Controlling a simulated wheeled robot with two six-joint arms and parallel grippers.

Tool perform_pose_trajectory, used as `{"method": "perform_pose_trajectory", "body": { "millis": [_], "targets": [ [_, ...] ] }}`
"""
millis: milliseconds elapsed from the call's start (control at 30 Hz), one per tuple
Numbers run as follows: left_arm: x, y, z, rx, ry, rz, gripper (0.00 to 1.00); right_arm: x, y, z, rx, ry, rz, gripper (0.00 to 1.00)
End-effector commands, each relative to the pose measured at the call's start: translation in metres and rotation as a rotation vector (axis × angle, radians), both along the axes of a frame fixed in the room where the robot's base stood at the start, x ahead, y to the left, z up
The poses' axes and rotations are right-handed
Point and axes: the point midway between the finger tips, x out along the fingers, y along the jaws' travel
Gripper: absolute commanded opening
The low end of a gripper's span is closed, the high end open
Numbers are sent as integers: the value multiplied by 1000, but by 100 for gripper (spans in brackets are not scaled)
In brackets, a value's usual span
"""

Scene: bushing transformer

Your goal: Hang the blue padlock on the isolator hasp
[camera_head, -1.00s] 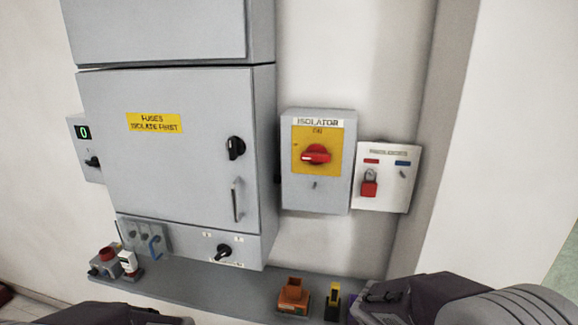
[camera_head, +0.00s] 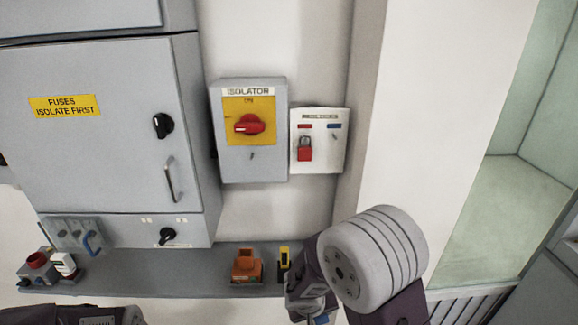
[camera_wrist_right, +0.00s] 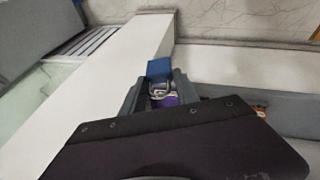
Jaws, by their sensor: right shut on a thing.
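The isolator (camera_head: 249,165) is a grey wall box with a red handle (camera_head: 249,124) on a yellow plate. A small dark fitting, perhaps the hasp (camera_head: 252,155), shows below the plate. My right gripper (camera_wrist_right: 160,92) is shut on the blue padlock (camera_wrist_right: 158,70). In the right wrist view the padlock's blue body is beyond the fingertips and its metal shackle is at the jaws. In the head view my right gripper is low, right of the shelf and well below the isolator; a bit of blue shows at the bottom edge. Only part of my left arm shows at bottom left; its jaws are hidden.
A white padlock board (camera_head: 323,163) right of the isolator holds a red padlock (camera_head: 305,152); its blue-marked peg is bare. A grey shelf (camera_head: 190,286) below carries an orange item (camera_head: 246,268) and a yellow-black item (camera_head: 284,262). The fuse cabinet (camera_head: 100,150) stands left.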

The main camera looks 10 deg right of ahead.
Motion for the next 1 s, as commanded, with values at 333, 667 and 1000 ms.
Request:
{"method": "perform_pose_trajectory", "body": {
  "millis": [333, 667, 1000],
  "targets": [
    [0, 0, 3, 0, 0, 0, 36, 10, -36, 40, 3, -10, 108, 0],
    [0, 0, 85, 0, 0, 0, 36, 42, -41, 244, 5, -13, -8, 0],
    [0, 0, 149, 0, 0, 0, 36, 60, -54, 387, 1, -1, -148, 0]
  ]
}}
